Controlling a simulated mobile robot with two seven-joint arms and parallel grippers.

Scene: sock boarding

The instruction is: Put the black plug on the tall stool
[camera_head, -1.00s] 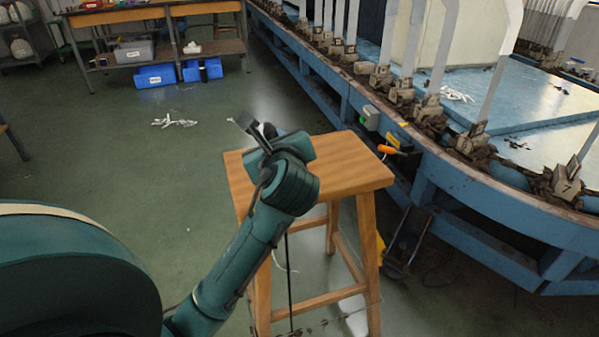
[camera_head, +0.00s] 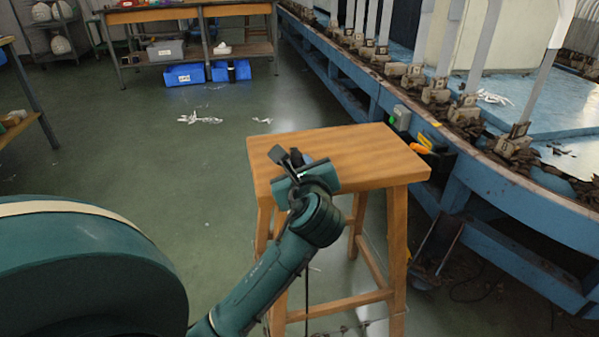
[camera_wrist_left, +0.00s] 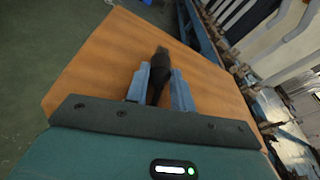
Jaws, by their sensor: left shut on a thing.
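The tall wooden stool (camera_head: 365,155) stands in the middle of the head view, and its top fills much of the left wrist view (camera_wrist_left: 105,65). My left gripper (camera_head: 290,162) is over the front left part of the stool top. In the left wrist view its two fingers (camera_wrist_left: 160,85) are shut on the black plug (camera_wrist_left: 158,68), which points away over the stool top. I cannot tell whether the plug touches the wood. A dark cord hangs below the gripper in the head view. My right gripper is not in view.
A long blue machine (camera_head: 480,190) with upright grey boards curves close along the stool's right side. A workbench (camera_head: 195,15) with blue bins (camera_head: 185,75) stands at the back. White scraps (camera_head: 200,118) lie on the open green floor to the left.

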